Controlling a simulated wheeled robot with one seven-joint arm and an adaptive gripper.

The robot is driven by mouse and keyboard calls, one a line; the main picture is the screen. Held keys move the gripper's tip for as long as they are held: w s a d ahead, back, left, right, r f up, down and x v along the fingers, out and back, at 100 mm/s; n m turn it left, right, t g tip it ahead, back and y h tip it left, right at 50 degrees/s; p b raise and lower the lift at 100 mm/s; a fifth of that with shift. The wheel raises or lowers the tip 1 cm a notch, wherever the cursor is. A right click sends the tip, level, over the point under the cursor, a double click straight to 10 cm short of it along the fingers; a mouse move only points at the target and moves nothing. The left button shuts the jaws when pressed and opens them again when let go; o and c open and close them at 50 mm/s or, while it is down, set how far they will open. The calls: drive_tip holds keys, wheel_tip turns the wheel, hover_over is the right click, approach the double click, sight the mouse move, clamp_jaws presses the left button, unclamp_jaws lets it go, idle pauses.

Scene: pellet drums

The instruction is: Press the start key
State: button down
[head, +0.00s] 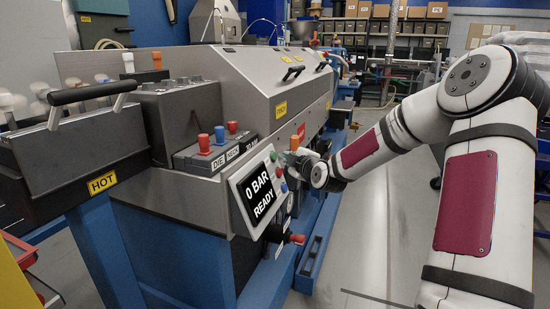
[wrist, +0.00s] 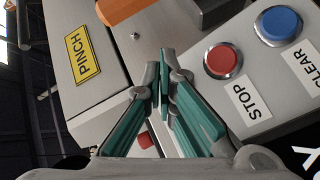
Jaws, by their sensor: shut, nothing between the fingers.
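The control panel with a screen reading "0 BAR READY" (head: 258,193) is on the machine's near side in the head view. A red STOP button (wrist: 223,61) and a blue CLEAR button (wrist: 279,25) show at the right of the wrist view. A small button (head: 273,157) sits above the red one in the head view; its label is not readable. No key labelled start is readable in either view. My gripper (wrist: 164,72) is shut and empty, its green fingers together left of the STOP button. It also shows beside the panel's upper edge in the head view (head: 291,160). Contact cannot be told.
A yellow PINCH label (wrist: 83,53) is on the grey housing at left in the wrist view. Open floor (head: 365,230) lies right of the machine.

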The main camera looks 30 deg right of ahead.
drive_tip(key=shift+w+a+f+b, duration=0.1)
drive_tip(key=shift+w+a+b, duration=0.1)
drive_tip(key=shift+w+b, duration=0.1)
drive_tip(key=shift+w+a+f+b, duration=0.15)
drive_tip(key=shift+w+a+b, duration=0.1)
drive_tip(key=shift+b, duration=0.15)
idle(0.7)
idle(0.4)
drive_tip(key=shift+s+d+r+p, duration=0.35)
drive_tip(key=shift+s+d, duration=0.1)
drive_tip(key=shift+s, duration=0.2)
drive_tip(key=s+d+p, duration=0.1)
drive_tip(key=s+d+r+p, duration=0.1)
drive_tip(key=s+d, duration=0.1)
drive_tip(key=shift+s+r+p, duration=0.3)
drive_tip(key=shift+s+p, duration=0.05)
drive_tip(key=shift+p, duration=0.05)
drive_tip(key=shift+a, duration=0.1)
idle(0.6)
